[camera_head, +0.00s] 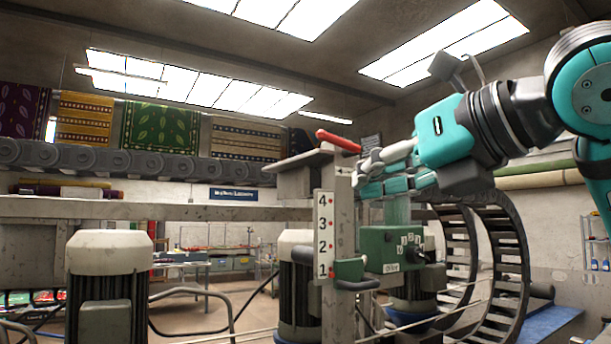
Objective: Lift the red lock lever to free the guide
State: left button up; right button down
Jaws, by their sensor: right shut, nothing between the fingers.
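The red lock lever (338,141) sits at the top of the grey post, slanting down from its left end to its right end. My right gripper (366,171) comes in from the right and is shut and empty. Its fingertips are just below and right of the lever's lower end; I cannot tell whether they touch it. Below is a white scale plate (324,236) numbered 1 to 4, with a green pointer block (349,269) near the 1. A green box with number dials (390,250) is to its right. My left gripper is not in view.
A grey horizontal beam (200,210) runs left from the post. Motors with pale caps (109,252) stand below it. Black curved cable chains (508,265) are on the right. Rugs (160,128) hang over rollers behind.

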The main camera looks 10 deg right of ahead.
aim_at(335, 144)
pick_arm(q)
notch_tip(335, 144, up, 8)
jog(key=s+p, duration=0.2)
jog(key=p, duration=0.6)
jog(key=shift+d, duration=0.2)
pick_arm(e)
jog(key=shift+m+t, duration=0.3)
jog(key=shift+t, duration=0.3)
jog(key=w+a+r, duration=0.1)
jog(key=w, duration=0.1)
jog(key=w+r, duration=0.1)
jog(key=w, duration=0.2)
jog(key=w+a+r, duration=0.1)
jog(key=w, duration=0.2)
jog(key=shift+w+a+r, duration=0.2)
jog(key=shift+a+r, duration=0.1)
jog(key=shift+r, duration=0.05)
jog(key=shift+s, duration=0.1)
